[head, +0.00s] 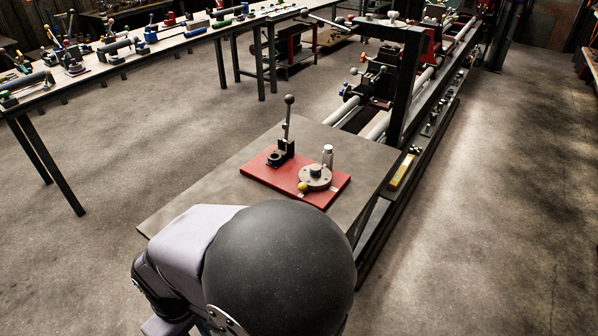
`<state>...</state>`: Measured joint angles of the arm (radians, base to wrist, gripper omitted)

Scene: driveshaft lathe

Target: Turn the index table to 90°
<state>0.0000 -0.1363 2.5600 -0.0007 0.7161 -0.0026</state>
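The index table (315,177) is a round, light grey-tan disc on the right part of a red base plate (269,181). A yellow knob (303,187) sits at its near-left rim. A dark piece stands at its centre. A silver cylinder (327,155) stands upright at its far-right side. Angle marks are too small to read. A black lever with a round ball top (289,100) stands upright on the left part of the same plate. My gripper is not in view; only part of my arm shows at the bottom.
The plate lies on a grey table (212,190) with bare room to its left. A lathe (372,85) with long rails runs away behind it. A yellow object (403,170) lies at the right edge. A long bench (165,45) holds several tools.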

